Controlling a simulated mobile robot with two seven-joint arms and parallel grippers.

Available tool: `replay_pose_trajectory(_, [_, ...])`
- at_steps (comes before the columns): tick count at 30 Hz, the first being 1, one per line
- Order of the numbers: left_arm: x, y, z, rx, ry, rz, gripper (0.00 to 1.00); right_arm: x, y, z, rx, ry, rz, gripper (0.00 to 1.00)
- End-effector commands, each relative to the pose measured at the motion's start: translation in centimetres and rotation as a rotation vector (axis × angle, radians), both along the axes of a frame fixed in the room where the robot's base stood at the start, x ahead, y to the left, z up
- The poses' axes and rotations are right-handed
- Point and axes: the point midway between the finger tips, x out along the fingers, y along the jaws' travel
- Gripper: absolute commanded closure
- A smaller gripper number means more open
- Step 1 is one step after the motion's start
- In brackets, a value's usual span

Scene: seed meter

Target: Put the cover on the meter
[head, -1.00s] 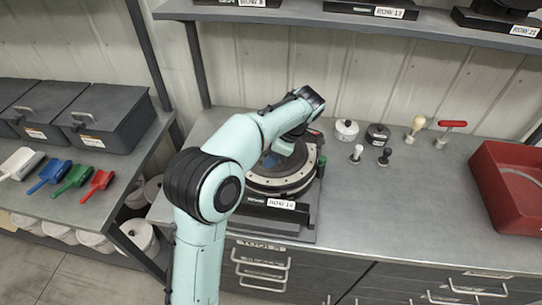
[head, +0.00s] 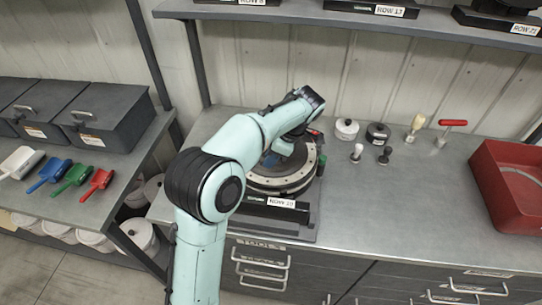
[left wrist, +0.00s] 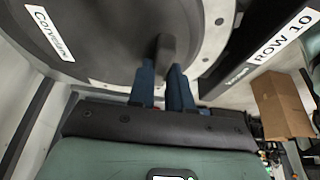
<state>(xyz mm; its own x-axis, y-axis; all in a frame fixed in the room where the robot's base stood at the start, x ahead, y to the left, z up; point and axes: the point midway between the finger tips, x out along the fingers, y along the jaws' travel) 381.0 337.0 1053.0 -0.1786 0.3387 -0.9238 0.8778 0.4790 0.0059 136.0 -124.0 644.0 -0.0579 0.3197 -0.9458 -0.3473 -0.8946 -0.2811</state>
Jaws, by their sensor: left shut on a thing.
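The seed meter (head: 292,192) stands on the bench in the head view, with a pale bolted ring and a "ROW 10" label on its front. In the left wrist view, the dark grey round cover (left wrist: 105,42), with a white name label, lies within or just over the pale ring (left wrist: 214,38); I cannot tell if it is fully seated. My left gripper (left wrist: 165,72) has its blue fingers shut on the cover's raised dark grip. In the head view, my left gripper (head: 272,157) is over the meter, and my arm hides much of the cover. My right gripper is not in view.
Right of the meter stand a white pot (head: 346,130), a dark pot (head: 377,136), small knobbed tools, a brush (head: 416,125) and a red-handled tool (head: 452,124). A red bin (head: 510,190) is at the far right. The bench's middle front is clear. A shelf (head: 300,16) hangs above.

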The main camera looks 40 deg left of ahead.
Motion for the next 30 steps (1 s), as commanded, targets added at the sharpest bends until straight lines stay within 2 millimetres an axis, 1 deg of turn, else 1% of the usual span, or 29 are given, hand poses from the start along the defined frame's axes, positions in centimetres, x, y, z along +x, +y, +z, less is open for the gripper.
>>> replay_pose_trajectory(7, [0.0,-0.1,0.0,-0.001,0.000,-0.001,1.00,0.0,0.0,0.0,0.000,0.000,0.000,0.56])
replay_pose_trajectory(8, [0.0,0.0,0.0,-0.001,0.000,-0.001,0.71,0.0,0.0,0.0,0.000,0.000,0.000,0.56])
replay_pose_trajectory(9, [0.0,0.0,0.0,-0.001,0.000,-0.001,0.58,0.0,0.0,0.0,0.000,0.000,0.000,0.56])
replay_pose_trajectory(10, [0.0,0.0,0.0,-0.001,0.000,-0.001,0.51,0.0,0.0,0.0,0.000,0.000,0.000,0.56])
replay_pose_trajectory(16, [0.0,0.0,0.0,-0.001,0.001,-0.001,0.51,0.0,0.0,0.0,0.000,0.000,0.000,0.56])
replay_pose_trajectory(17, [0.0,-0.1,-0.1,-0.001,0.002,-0.001,0.56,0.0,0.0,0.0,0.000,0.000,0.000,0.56])
replay_pose_trajectory(25, [0.0,-0.1,0.0,-0.001,0.002,0.000,0.56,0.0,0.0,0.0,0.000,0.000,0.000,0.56])
replay_pose_trajectory(30, [0.0,-0.1,1.0,-0.001,0.000,-0.001,0.56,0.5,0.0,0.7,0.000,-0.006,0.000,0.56])
